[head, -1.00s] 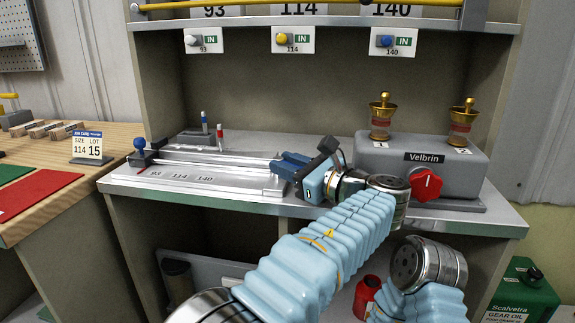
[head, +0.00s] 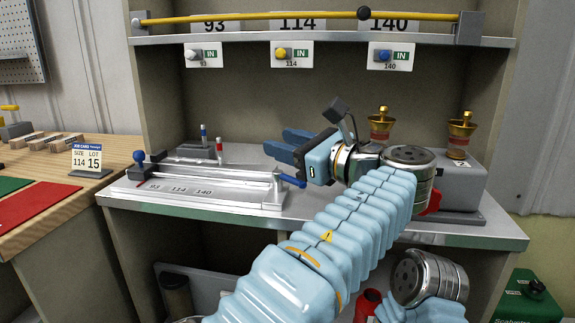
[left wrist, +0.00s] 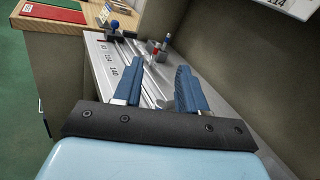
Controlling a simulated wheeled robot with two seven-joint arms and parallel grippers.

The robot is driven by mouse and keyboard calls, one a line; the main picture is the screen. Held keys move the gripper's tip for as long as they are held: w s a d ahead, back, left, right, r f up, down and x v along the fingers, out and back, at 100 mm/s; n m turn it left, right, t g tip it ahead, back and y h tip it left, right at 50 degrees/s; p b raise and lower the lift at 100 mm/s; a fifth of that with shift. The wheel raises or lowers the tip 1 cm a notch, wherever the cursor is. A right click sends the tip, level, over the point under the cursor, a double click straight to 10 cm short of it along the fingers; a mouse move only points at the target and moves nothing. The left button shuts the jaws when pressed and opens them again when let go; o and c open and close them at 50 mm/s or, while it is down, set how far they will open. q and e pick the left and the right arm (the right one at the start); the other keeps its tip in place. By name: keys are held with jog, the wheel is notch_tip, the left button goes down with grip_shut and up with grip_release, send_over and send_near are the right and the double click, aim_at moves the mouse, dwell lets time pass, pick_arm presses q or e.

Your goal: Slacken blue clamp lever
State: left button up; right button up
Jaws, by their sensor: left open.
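The blue clamp lever (head: 292,181) sticks out at the right end of the metal rail fixture (head: 215,188) on the bench, angled down to the right. My left gripper (head: 284,144) is open and empty, raised above and behind the lever, its blue fingers pointing left. In the left wrist view the open fingers (left wrist: 158,70) frame the rail; the lever cannot be made out there. A blue ball knob (head: 139,156) stands at the fixture's left end. My right arm's wrist shows at lower right; its gripper is out of view.
Blue- and red-topped pegs (head: 219,150) stand behind the rail. A grey box (head: 462,185) with brass cups is at the right, partly hidden by my left arm. A shelf (head: 330,41) with a yellow rod hangs above. A job card (head: 87,158) stands on the wooden table.

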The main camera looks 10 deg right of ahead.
pick_arm(q)
jog(key=s+a+r+b, duration=0.1)
jog(key=s+r, duration=0.3)
jog(key=s, duration=0.5)
jog(key=shift+a+r, duration=0.15)
jog(key=shift+a, duration=0.2)
jog(key=shift+s, duration=0.1)
jog(key=shift+c, duration=0.3)
